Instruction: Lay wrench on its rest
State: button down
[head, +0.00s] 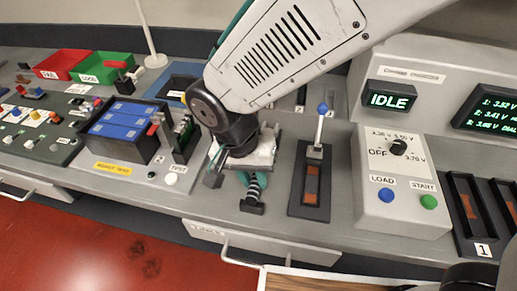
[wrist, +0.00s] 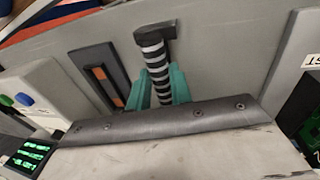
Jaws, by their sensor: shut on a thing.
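The wrench (wrist: 153,58), as I take the striped black and grey tool with a dark crosspiece at its end, is between the teal fingers of my gripper (wrist: 163,84). My gripper is shut on its striped shaft. In the head view my gripper (head: 252,179) is low over the grey bench, and the wrench (head: 254,199) points towards the bench's front edge. I cannot tell whether the wrench touches the bench. My wrist hides its other end, and I cannot make out the rest with certainty.
A dark slotted holder (head: 311,205) with a blue-knobbed lever (head: 320,125) stands just right of my gripper. Further right is a control box (head: 400,205) with LOAD and START buttons. A blue-topped battery module (head: 122,125) stands left. An open drawer (head: 290,281) juts out in front.

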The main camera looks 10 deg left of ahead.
jog(key=c, duration=1.3)
grip_release()
jog(key=shift+f, duration=0.15)
jog(key=shift+o, duration=0.2)
jog(key=v, duration=1.2)
jog(key=shift+d, duration=0.1)
